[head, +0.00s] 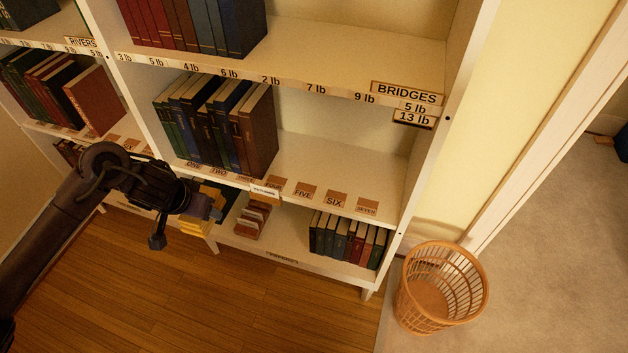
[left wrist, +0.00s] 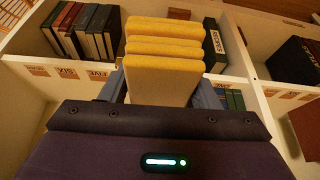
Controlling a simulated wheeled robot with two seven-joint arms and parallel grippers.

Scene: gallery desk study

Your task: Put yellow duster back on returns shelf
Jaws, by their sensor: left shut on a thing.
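The yellow duster (head: 197,228) is a yellow block with ridged layers. It is in my left gripper (head: 207,203), in front of the bookcase's lower part. In the left wrist view the duster (left wrist: 165,65) stands out between the blue-grey fingers of my left gripper (left wrist: 165,90), which is shut on it. The lower bookcase shelf (head: 288,242) is behind and to the right of the gripper. A small white label (head: 264,190) sits on the shelf edge above it, too small to read, so I cannot tell which shelf is the returns shelf. My right gripper is not in view.
Small books (head: 347,238) stand at the lower shelf's right end, and a reddish-brown stack (head: 252,219) is near its left. Bare shelf lies between them. Larger books (head: 220,120) fill the middle shelf's left. A wicker basket (head: 440,287) stands on the floor at right.

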